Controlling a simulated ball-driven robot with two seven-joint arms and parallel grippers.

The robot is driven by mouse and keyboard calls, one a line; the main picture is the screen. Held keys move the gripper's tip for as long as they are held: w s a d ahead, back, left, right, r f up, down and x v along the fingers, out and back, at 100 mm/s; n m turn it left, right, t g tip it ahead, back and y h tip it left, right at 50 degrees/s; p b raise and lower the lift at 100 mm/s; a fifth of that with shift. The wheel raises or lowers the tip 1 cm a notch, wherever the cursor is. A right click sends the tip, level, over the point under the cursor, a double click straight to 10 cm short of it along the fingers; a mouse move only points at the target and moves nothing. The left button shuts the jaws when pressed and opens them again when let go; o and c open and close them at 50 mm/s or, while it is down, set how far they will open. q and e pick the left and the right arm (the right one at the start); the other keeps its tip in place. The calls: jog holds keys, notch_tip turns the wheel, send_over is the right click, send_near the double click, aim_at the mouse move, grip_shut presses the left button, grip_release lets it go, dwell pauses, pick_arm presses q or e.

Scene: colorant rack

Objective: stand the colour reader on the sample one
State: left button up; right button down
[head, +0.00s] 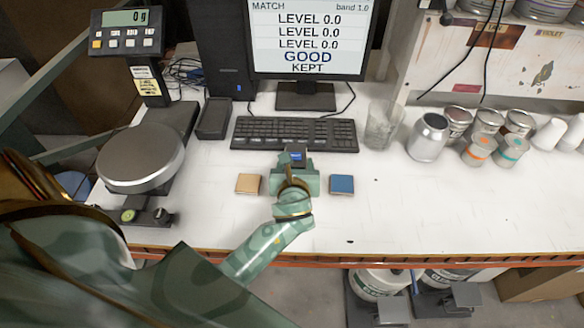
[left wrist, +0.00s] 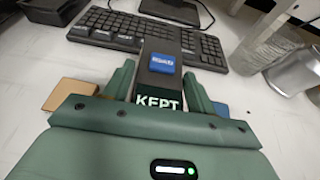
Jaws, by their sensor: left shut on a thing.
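My left gripper (head: 296,180) is shut on the colour reader (head: 296,152), a dark block with a blue button. In the left wrist view the reader (left wrist: 160,82) is between the two green fingers, its small screen showing KEPT. It is just in front of the keyboard, between a tan square sample (head: 248,184) on the left and a blue square sample (head: 341,184) on the right. Both samples lie flat on the white bench. The reader's underside is hidden, so I cannot tell what is below it. My right gripper is not in view.
The keyboard (head: 294,134) lies close behind the reader. The monitor (head: 306,40) reads LEVEL 0.0, GOOD and KEPT. A scale (head: 141,158) stands at left. A clear beaker (head: 382,124), a metal can (head: 428,136) and several small tins stand at right. The bench at front right is clear.

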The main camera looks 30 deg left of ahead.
pick_arm(q)
jog(key=shift+d+r, duration=0.15)
jog(key=shift+r, duration=0.05)
jog(key=shift+d, duration=0.15)
jog(key=o, duration=1.6)
jog(key=shift+f, duration=0.2)
jog(key=shift+s+r, duration=0.1)
jog(key=shift+r, duration=0.15)
jog(key=p+v, duration=0.6)
jog(key=v, duration=0.6)
jog(key=shift+p, duration=0.3)
